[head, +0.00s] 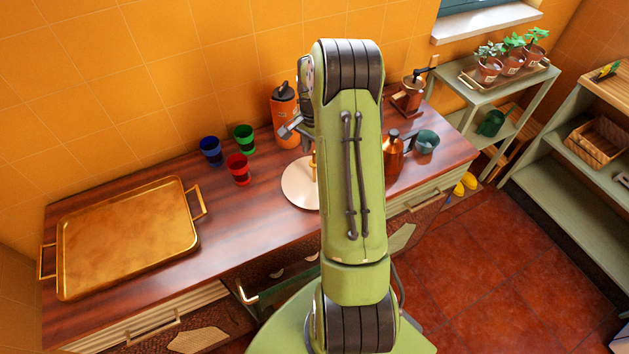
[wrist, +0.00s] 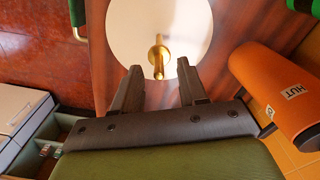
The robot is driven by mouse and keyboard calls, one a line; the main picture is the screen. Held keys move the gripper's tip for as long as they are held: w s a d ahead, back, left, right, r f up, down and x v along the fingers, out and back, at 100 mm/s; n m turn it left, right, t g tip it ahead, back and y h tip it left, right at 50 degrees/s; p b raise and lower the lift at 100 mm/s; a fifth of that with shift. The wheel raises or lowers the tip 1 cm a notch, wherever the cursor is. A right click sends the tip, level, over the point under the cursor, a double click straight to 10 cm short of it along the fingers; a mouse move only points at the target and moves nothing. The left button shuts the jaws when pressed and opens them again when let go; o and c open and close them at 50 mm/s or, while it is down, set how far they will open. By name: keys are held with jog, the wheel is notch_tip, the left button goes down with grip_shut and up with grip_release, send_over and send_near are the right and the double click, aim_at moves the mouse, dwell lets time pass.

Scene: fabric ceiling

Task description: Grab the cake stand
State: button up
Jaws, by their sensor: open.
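The cake stand (head: 298,184) is a pale round plate with a brass centre post, on the wooden counter. In the head view my arm hides its right part. In the wrist view the cake stand (wrist: 125,35) shows at the top, with its brass post (wrist: 158,57) upright in the middle. My gripper (wrist: 159,72) is open, its two fingers apart on either side of the post's line, with nothing held. In the head view my gripper (head: 289,131) is partly hidden by the arm, above and behind the plate.
An orange bottle (head: 285,113) stands close behind the stand and shows at right in the wrist view (wrist: 277,92). Blue (head: 210,151), green (head: 244,138) and red (head: 238,168) cups stand to its left. A brass tray (head: 128,235) lies far left. A copper pot (head: 393,158) stands right.

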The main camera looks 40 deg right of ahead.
aim_at(314, 162)
notch_tip(314, 162, down, 5)
jog(key=shift+f, duration=0.1)
grip_shut()
dwell(0.3)
